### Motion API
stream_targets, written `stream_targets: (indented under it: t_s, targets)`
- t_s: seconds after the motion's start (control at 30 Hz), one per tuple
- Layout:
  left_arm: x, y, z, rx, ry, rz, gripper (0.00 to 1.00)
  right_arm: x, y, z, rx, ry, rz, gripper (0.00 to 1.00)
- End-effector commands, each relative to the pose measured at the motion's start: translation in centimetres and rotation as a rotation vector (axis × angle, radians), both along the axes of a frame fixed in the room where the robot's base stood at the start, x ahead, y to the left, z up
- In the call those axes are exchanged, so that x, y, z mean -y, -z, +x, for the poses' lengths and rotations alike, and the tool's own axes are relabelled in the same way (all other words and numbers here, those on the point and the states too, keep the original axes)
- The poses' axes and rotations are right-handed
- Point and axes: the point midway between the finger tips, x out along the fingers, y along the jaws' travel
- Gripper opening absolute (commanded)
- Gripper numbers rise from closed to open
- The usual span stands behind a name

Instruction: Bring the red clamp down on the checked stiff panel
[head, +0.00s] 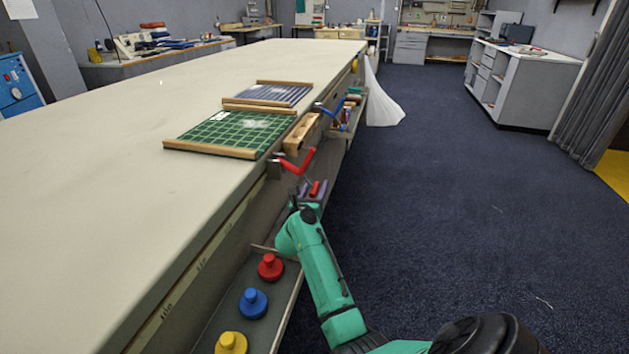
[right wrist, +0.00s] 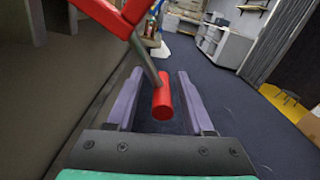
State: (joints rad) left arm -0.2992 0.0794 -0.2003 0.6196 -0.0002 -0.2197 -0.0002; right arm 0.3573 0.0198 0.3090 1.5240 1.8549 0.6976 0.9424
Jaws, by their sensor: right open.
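The red clamp (head: 297,166) sits at the table's right edge, beside a green panel with a white checked grid (head: 225,131). The panel lies flat on the table with wooden strips along two edges. In the head view my right gripper (head: 311,188) is below the clamp, off the table's side. In the right wrist view the clamp's red grip (right wrist: 162,98) hangs on a grey rod between the two purple fingers of my right gripper (right wrist: 159,76). Gaps show on both sides, so the gripper is open around the grip. My left gripper is not in view.
A blue lined panel (head: 267,94) lies beyond the green one, with a blue clamp (head: 330,108) at its edge. A wooden block (head: 302,132) is at the table side. Red (head: 270,266), blue (head: 253,303) and yellow (head: 231,343) knobs stand in the side tray. The near tabletop is clear.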

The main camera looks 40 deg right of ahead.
Motion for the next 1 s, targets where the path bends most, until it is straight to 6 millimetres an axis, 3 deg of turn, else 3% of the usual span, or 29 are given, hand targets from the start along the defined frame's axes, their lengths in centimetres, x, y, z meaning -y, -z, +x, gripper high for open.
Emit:
stream_targets:
  t_s: [0.17, 0.3, 1.0]
  targets:
    - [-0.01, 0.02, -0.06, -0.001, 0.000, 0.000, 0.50, 0.00, 0.02, 0.00, 0.000, 0.000, 0.000, 0.52]
    - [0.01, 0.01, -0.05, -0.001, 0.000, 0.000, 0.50, -0.01, 0.02, 0.00, 0.000, 0.000, 0.000, 0.00]
    - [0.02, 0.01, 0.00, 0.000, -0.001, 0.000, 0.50, 0.04, -0.08, 0.01, 0.002, 0.001, -0.001, 0.00]
